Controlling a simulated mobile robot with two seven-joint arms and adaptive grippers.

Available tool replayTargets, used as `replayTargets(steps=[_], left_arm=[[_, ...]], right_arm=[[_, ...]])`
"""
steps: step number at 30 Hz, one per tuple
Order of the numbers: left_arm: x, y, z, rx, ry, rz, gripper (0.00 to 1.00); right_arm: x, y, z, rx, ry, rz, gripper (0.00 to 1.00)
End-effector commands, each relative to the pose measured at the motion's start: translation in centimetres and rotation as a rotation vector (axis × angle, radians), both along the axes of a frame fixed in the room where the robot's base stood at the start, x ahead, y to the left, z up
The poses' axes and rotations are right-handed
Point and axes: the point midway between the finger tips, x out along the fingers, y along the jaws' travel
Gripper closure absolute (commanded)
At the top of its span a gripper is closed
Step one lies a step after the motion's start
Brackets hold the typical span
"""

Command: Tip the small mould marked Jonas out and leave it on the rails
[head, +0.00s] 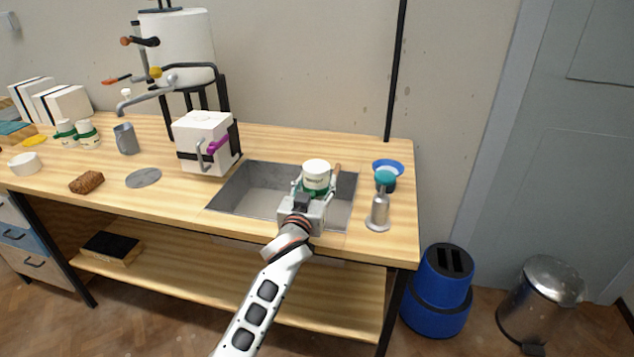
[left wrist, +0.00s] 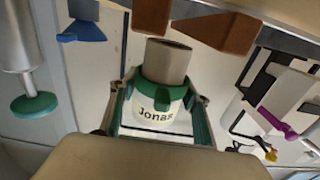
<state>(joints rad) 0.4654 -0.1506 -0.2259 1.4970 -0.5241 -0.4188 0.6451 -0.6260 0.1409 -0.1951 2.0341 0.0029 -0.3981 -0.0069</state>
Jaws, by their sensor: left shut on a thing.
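The small mould marked Jonas (left wrist: 155,110) is white with a green band, and it also shows in the head view (head: 316,168). My left gripper (head: 312,192) is shut on it and holds it over the sink (head: 250,195). The wrist view shows the surroundings upside down while the name reads upright, so the mould appears inverted. A grey-brown cylinder (left wrist: 168,62) extends from its green end; I cannot tell whether it is slip or part of the mould. A brown wooden piece (head: 337,170), perhaps a rail, shows behind the mould. My right gripper is out of view.
Two green-banded white pots (head: 87,134), a jug (head: 126,139) and a sponge (head: 87,182) are farther left.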

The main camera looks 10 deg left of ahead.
Motion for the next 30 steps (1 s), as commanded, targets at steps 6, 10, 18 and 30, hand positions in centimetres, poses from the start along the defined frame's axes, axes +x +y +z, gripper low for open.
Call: replayTargets(steps=[6,10,18,30], left_arm=[[0.03,-0.02,0.3,0.0,-0.005,-0.001,0.88],[0.03,-0.03,0.23,-0.001,-0.005,-0.001,0.88],[0.02,-0.03,-0.13,-0.001,-0.004,-0.001,0.88],[0.03,-0.05,-0.6,-0.001,-0.005,-0.001,0.88]], right_arm=[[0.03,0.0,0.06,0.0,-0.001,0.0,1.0],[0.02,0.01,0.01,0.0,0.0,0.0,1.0],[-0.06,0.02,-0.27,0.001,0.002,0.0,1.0],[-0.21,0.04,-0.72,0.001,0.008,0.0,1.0]])
